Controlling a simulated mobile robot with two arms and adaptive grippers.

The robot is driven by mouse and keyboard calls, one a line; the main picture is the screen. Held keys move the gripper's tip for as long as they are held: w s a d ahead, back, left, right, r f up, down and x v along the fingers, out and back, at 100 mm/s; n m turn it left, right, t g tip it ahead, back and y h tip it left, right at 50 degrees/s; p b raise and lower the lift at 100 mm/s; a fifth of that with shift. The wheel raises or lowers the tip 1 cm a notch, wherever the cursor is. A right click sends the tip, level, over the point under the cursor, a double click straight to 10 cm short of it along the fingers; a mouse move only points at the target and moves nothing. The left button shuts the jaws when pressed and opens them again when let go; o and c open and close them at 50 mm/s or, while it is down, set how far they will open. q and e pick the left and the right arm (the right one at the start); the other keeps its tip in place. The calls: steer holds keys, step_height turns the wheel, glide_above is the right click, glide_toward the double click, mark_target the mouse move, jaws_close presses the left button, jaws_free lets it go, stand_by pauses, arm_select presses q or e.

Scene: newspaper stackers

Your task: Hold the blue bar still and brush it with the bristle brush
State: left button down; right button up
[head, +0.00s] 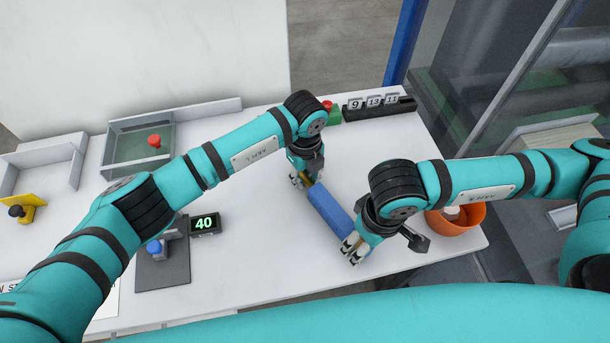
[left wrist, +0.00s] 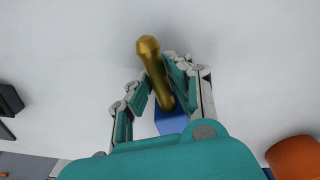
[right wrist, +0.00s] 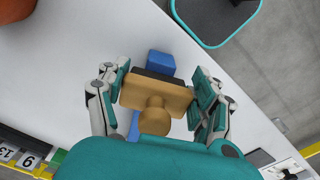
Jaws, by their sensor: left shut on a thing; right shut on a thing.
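The blue bar (head: 330,210) lies slantwise on the white table between my grippers. A brass-coloured rod (left wrist: 152,70) extends from its far end, and my left gripper (head: 303,180) is shut around this rod. In the left wrist view the bar (left wrist: 172,123) is mostly hidden behind my wrist. My right gripper (head: 353,250) is at the bar's near end. The right wrist view shows it shut on the wooden bristle brush (right wrist: 157,97), a tan block with a round knob. Dark bristles (right wrist: 160,76) face the bar (right wrist: 161,61); whether they touch it, I cannot tell.
An orange bowl (head: 464,226) with a white thing in it stands right of my right gripper, near the table's edge. A display reading 40 (head: 204,224) and a blue knob (head: 154,247) are at left. A number counter (head: 373,103) stands at the back. Table around the bar is clear.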

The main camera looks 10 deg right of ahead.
steer(key=shift+s+d, duration=0.3)
steer(key=shift+s, duration=0.35)
arm_select(q)
steer(key=c, duration=1.2)
jaws_free()
arm_select(e)
steer(key=shift+f, duration=0.1)
arm_select(q)
steer(key=shift+r, duration=0.15)
steer(key=shift+r, duration=3.85)
steer(key=shift+s, duration=0.15)
arm_select(e)
steer(key=shift+s, duration=0.15)
